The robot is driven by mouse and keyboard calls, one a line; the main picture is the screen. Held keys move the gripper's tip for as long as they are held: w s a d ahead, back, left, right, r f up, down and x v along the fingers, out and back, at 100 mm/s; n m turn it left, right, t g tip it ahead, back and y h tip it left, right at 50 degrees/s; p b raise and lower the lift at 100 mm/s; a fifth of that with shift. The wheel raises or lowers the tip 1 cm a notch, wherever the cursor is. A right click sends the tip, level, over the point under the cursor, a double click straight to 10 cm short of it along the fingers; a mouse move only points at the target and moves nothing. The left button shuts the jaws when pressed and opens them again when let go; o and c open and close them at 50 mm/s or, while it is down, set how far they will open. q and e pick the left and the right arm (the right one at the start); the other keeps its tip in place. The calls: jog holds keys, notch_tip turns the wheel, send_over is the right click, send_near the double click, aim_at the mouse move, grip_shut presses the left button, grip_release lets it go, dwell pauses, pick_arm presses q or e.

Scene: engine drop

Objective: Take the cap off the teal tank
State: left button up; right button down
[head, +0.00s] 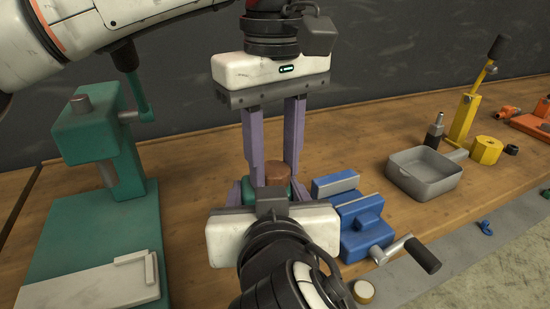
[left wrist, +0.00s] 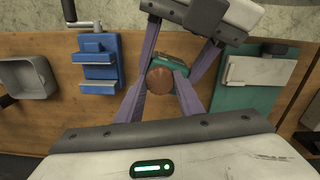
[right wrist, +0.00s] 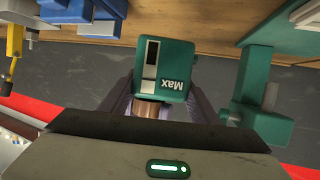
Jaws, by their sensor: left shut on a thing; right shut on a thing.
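The teal tank (head: 250,190) stands upright near the middle of the bench in the head view, mostly hidden behind my right gripper. Its label side with "Max" shows in the right wrist view (right wrist: 172,65). The brown round cap (head: 275,172) sits on top of the tank; it also shows from above in the left wrist view (left wrist: 160,80). My left gripper (head: 277,182) points down from above and is shut on the cap. My right gripper (head: 268,194) reaches in from the front and is shut on the tank's sides.
A teal press (head: 92,135) stands at the left. A blue vise (head: 362,222) with a crank is just right of the tank. A grey tray (head: 424,178), a yellow lever tool (head: 465,118) and a yellow nut (head: 486,150) are farther right. A small round piece (head: 363,291) lies at the front.

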pick_arm(q)
jog(key=n, duration=0.7)
jog(key=shift+w+d+r, duration=0.1)
jog(key=shift+w+d, duration=0.05)
jog(key=shift+d, duration=0.15)
jog(key=n, duration=0.4)
jog(key=shift+w+a, duration=0.1)
jog(key=n, duration=0.4)
jog(key=shift+w+a, duration=0.1)
jog(key=shift+a, duration=0.05)
jog(key=o, duration=1)
jog(key=shift+o, duration=0.8)
jog(key=shift+s, duration=0.25)
